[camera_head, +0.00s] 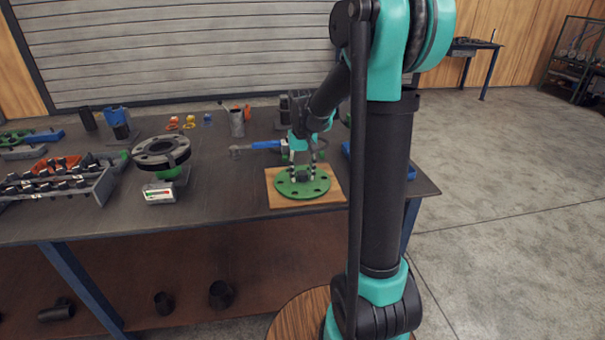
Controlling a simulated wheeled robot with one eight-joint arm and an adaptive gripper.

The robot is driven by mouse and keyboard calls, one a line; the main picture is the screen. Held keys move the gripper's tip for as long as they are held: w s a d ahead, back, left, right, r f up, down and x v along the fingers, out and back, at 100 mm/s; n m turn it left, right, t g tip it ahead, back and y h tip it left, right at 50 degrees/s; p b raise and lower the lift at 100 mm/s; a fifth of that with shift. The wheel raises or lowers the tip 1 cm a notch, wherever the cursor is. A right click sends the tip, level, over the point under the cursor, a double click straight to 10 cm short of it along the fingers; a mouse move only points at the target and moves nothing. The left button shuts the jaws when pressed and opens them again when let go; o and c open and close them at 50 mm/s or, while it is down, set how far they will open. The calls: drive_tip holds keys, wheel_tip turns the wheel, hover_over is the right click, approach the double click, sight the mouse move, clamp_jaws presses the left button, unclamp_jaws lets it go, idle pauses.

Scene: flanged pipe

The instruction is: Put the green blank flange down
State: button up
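The green blank flange (291,190) is a flat round disc with bolt holes around its edge. It lies flat on, or just above, a square wooden board (331,196) on the workbench; I cannot tell whether it touches. My gripper (303,177) points straight down over the middle of the flange, its fingers at the central dark knob. Whether the fingers grip the knob or only stand around it is too small to tell. The flanged pipe (161,153), with a grey ring flange on top, stands left of the board.
The dark workbench (225,197) has free room between pipe and board. A white gauge box (159,193) sits before the pipe. A rack of dark fittings (60,182) is at left.

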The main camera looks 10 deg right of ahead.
sight(303, 173)
drive_tip(key=shift+o, duration=0.2)
drive_tip(key=shift+r, duration=0.1)
wheel_tip(303, 173, up, 12)
drive_tip(key=s+d+f+t, duration=0.2)
drive_tip(key=s+f, duration=0.7)
drive_tip(key=s, duration=0.2)
drive_tip(key=s+d+f+t, duration=0.2)
drive_tip(key=s+f, duration=0.7)
drive_tip(key=s, duration=0.2)
drive_tip(key=shift+f, duration=0.25)
